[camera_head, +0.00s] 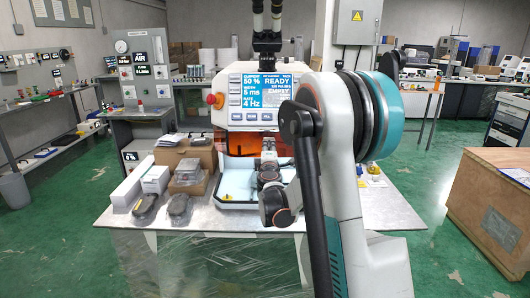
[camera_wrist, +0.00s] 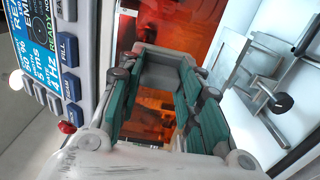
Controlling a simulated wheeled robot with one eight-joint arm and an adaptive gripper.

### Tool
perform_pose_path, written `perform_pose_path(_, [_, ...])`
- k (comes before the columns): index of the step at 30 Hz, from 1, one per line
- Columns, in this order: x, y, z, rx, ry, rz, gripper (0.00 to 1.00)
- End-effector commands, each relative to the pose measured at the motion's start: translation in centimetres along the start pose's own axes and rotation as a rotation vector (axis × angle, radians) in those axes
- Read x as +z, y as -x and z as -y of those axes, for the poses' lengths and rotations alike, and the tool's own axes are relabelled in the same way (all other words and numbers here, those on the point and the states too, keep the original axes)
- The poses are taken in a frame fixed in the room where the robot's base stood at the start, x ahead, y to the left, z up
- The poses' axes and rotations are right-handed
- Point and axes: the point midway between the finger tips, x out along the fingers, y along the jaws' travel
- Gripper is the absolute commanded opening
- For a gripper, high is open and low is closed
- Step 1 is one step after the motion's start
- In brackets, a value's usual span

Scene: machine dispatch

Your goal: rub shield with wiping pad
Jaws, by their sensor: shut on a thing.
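The shield (camera_head: 236,143) is the see-through orange window in the front of the white machine, below its display. In the wrist view the orange shield (camera_wrist: 195,22) fills the middle, behind my gripper (camera_wrist: 166,72). My gripper's green-lined fingers are shut on a pale grey block, which looks like the wiping pad (camera_wrist: 168,70). In the head view my gripper (camera_head: 268,148) is in front of the right part of the shield. I cannot tell whether the pad touches the shield. The pad is not clear in the head view.
The machine's display (camera_head: 262,92) and red stop button (camera_head: 215,100) are close above and left. Cardboard boxes (camera_head: 190,153) and dark pouches (camera_head: 180,208) stand left on the table (camera_head: 215,222).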

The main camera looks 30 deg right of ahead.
Motion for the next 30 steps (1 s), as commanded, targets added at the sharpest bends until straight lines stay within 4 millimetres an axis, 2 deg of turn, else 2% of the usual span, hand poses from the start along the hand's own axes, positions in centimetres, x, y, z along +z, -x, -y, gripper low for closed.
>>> perform_pose_path(16, [3.6, -0.3, 0.0, 0.000, 0.000, 0.002, 0.14])
perform_pose_path(23, [3.3, -0.1, 0.0, 0.000, 0.000, 0.000, 0.14])
perform_pose_path(30, [1.5, -0.1, 0.0, 0.000, 0.000, -0.002, 0.14])
